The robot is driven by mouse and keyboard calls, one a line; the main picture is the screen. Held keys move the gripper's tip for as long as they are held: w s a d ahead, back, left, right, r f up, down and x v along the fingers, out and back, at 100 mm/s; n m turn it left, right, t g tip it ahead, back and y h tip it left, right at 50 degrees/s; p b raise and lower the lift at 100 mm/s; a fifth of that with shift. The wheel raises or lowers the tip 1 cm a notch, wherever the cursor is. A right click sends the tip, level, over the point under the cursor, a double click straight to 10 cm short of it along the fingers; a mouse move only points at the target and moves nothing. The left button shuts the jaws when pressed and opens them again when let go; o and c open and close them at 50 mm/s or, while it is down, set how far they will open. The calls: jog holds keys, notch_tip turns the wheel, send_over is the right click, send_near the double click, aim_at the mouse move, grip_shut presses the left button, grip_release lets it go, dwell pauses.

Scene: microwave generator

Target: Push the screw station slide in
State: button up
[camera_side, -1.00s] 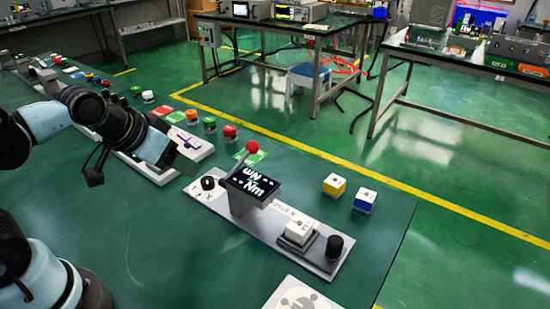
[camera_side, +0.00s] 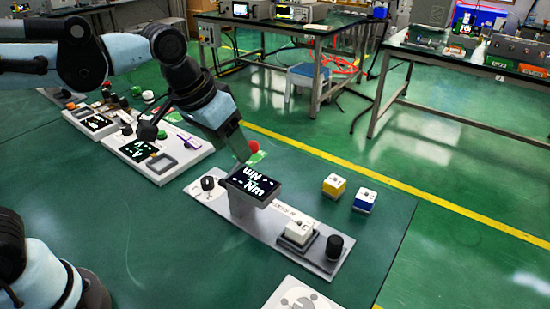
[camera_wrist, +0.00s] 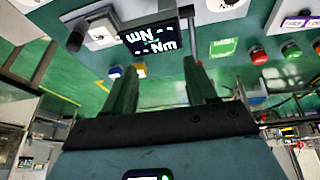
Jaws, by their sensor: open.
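The station with the Nm display (camera_side: 254,184) is a grey panel (camera_side: 225,207) on the green table. It bears a lever with a red ball (camera_side: 253,147), a black dial (camera_side: 208,183), a white block on a grey base (camera_side: 299,232) and a black knob (camera_side: 334,246). I cannot tell for sure which part is the slide. My gripper (camera_side: 246,157) is at the red ball, above the display's far side, and overlaps the ball in the side view. In the wrist view my gripper (camera_wrist: 163,75) has its fingers apart, below the display (camera_wrist: 150,38); a grey rod (camera_wrist: 189,28) reaches toward the right finger. No grasp shows.
A yellow block (camera_side: 334,185) and a blue block (camera_side: 365,200) stand right of the panel. Another station with a display (camera_side: 140,150) lies to the left. A white plate (camera_side: 298,297) lies at the front edge.

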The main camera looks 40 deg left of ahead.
jog(key=w+d+m+g, duration=0.15)
jog(key=w+d, duration=0.25)
jog(key=d, duration=0.7)
jog(key=g+y, duration=0.1)
jog(key=g, duration=0.2)
send_near(335, 241)
notch_tip(335, 241, down, 11)
jog(key=shift+s+r, duration=0.1)
jog(key=shift+s, duration=0.05)
jog(key=shift+c, duration=0.2)
grip_shut()
